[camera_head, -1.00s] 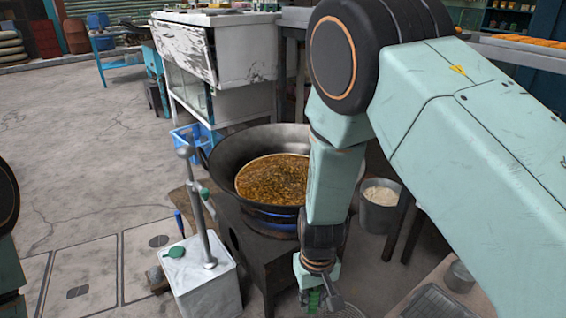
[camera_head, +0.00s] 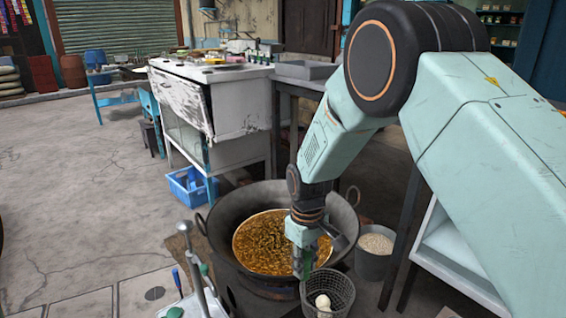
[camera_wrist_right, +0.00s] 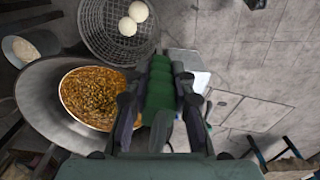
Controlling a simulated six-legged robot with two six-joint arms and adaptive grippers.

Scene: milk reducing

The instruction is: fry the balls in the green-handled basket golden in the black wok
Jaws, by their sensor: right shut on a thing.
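My right gripper (camera_head: 303,262) is shut on the green handle (camera_wrist_right: 160,85) of the wire basket. The mesh basket (camera_head: 343,287) hangs at the near right side of the wok, beside its rim. One pale ball (camera_head: 322,302) shows in it; the right wrist view shows two pale, whitish balls (camera_wrist_right: 127,26) in the basket (camera_wrist_right: 90,42). The black wok (camera_head: 224,207) holds golden-brown oil (camera_head: 262,243) with a mottled surface. The gripper and wrist cover part of the wok's right side. My left gripper is out of view.
A grey bucket of pale contents (camera_head: 375,262) stands right of the wok. A metal post on a white box (camera_head: 205,295) is at the near left. A blue crate (camera_head: 188,187) and a worn white cabinet (camera_head: 240,100) stand behind. The floor at left is mostly clear.

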